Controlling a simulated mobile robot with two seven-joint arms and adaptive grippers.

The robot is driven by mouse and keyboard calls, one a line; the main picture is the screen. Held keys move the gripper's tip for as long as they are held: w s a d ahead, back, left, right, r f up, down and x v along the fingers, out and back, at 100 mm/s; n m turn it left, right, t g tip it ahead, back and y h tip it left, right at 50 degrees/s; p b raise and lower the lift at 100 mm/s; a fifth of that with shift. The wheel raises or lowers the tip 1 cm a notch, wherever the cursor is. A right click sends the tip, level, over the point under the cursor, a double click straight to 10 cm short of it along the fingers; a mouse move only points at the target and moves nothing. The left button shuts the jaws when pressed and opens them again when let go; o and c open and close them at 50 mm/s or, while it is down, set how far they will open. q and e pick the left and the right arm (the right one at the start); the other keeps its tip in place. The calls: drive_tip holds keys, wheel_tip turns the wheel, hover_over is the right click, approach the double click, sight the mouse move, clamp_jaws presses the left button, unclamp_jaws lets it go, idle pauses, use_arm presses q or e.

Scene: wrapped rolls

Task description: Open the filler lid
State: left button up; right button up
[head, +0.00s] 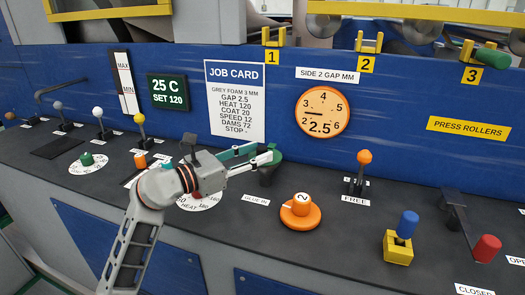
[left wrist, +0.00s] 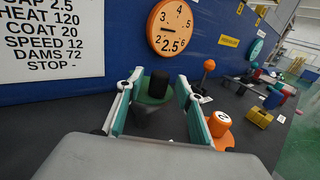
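The filler lid is a green disc (head: 273,156) on a short black neck, beside the GLUE IN label (head: 256,200). In the left wrist view the lid (left wrist: 153,99) carries a black knob (left wrist: 159,84) on top and appears closed. My left gripper (head: 256,156) reaches in from the left at lid height. Its fingers (left wrist: 158,82) are apart, one on each side of the lid and knob in the wrist view. I cannot tell whether either finger touches the lid. In the head view the gripper hides part of the lid and the knob. My right gripper is out of view.
An orange knob (head: 300,211) stands close to the right of the lid, with an orange-topped lever (head: 363,170) beyond it. The blue panel with the job card (head: 235,101) and orange dial (head: 322,111) rises close behind. Several levers stand at the left.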

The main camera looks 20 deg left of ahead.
sight(250, 157)
use_arm(q)
drive_tip(key=shift+x, duration=0.9)
drive_tip(key=shift+w, duration=0.15)
drive_tip(key=shift+d, duration=0.1)
clamp_jaws()
drive_tip(key=shift+f, duration=0.1)
drive_tip(key=shift+w+a+f+m+g+h+b, duration=0.15)
drive_tip(key=shift+a+m+g+h+b, duration=0.25)
drive_tip(key=shift+b, duration=0.25)
drive_tip(key=shift+w+a+f+m+g+h+b, duration=0.15)
drive_tip(key=shift+a+m+g+h+b, duration=0.2)
drive_tip(key=shift+b, duration=0.25)
drive_tip(key=shift+a+f+m+g+h+b, duration=0.1)
drive_tip(key=shift+m+g+h+b, duration=0.15)
drive_tip(key=shift+h+b, duration=0.2)
drive_tip(key=shift+w+a+f+m+g+h+b, duration=0.1)
drive_tip(key=shift+a+m+g+h+b, duration=0.35)
drive_tip(key=shift+g+b, duration=0.35)
drive_tip(key=shift+w+a+m+g+h+b, duration=0.1)
drive_tip(key=shift+a+m+g+h+b, duration=0.2)
drive_tip(key=shift+m+g+h+b, duration=0.35)
drive_tip(key=shift+a+r+b, duration=0.15)
drive_tip(key=shift+r+b, duration=0.25)
drive_tip(key=shift+r, duration=0.15)
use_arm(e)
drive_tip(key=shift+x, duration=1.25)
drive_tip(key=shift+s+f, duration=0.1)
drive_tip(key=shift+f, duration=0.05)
